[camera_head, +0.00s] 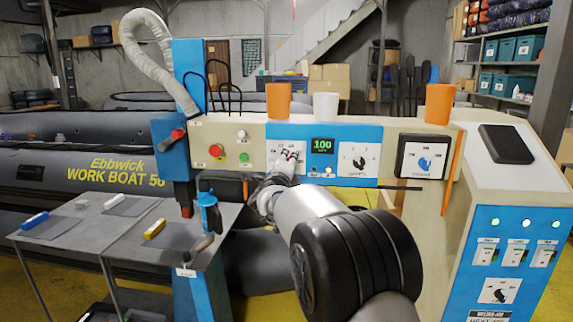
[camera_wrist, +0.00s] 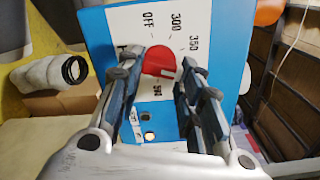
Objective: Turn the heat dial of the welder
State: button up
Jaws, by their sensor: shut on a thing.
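The heat dial is a red knob (camera_wrist: 158,62) on a white plate (camera_wrist: 125,22) marked OFF, 300, 350 and more in the wrist view. My gripper (camera_wrist: 172,64) has its two fingers around the knob, shut on it. A pale mark shows on the knob's lower right side; the exact setting is hard to read. In the head view my gripper (camera_head: 286,166) is at the front panel of the welder (camera_head: 240,133) and covers most of the dial. Beside it a green display (camera_head: 322,146) reads 100.
A dial with a black knob (camera_head: 358,160) and one with a blue knob (camera_head: 424,164) sit to the right. Red (camera_head: 215,150) and green (camera_head: 243,157) buttons sit to the left. Orange and white cups stand on top. A grey table (camera_head: 95,212) is at the left.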

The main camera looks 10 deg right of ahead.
dwell(0.5)
jog(key=o, duration=1.1)
jog(key=shift+c, duration=0.2)
jog(key=shift+s, duration=0.1)
jog(key=v, duration=1.2)
jog(key=shift+r, duration=0.1)
